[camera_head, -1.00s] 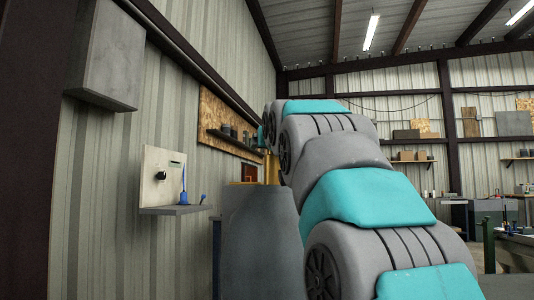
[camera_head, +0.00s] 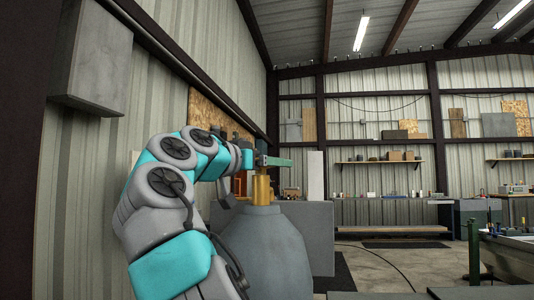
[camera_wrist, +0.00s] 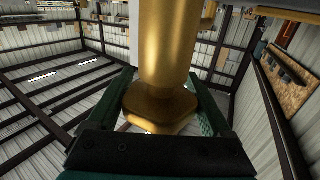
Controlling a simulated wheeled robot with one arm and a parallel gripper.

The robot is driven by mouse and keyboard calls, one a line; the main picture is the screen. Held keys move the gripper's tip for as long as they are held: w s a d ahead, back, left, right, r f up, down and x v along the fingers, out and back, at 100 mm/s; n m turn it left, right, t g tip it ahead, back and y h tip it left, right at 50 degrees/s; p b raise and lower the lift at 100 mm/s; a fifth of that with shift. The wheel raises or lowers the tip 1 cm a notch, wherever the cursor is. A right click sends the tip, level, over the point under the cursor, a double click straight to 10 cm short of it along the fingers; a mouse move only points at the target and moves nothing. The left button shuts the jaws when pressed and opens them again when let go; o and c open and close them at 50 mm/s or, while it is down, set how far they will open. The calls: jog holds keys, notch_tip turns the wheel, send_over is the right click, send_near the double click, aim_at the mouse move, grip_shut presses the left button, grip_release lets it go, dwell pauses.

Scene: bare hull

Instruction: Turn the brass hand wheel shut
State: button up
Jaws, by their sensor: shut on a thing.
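The brass valve (camera_head: 262,190) stands upright on top of a rounded grey tank (camera_head: 275,255) in the head view. My gripper (camera_head: 275,161) is at the top of the brass, reaching in from the left. In the wrist view a thick brass stem and a wider, rounded brass piece (camera_wrist: 160,105) fill the middle. The green fingers of my gripper (camera_wrist: 163,78) lie on both sides of the brass, shut on it. The hand wheel's full outline does not show, and the exact contact is partly hidden.
A grey cabinet-like block (camera_head: 315,235) stands behind the tank. A grey box (camera_head: 92,55) is fixed high on the left wall. Shelves (camera_head: 380,162) line the back wall. A green post (camera_head: 473,250) and a bench (camera_head: 510,250) stand at the right. Open floor lies between.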

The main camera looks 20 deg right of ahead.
jog(key=shift+s+m+g+h+p, duration=0.15)
jog(key=shift+m+g+h+p, duration=0.35)
jog(key=shift+m+g+p, duration=0.55)
jog(key=shift+d+g, duration=0.1)
jog(key=shift+g, duration=0.15)
jog(key=o, duration=1.2)
jog(key=shift+c, duration=0.2)
jog(key=v, duration=0.8)
jog(key=shift+d, duration=0.1)
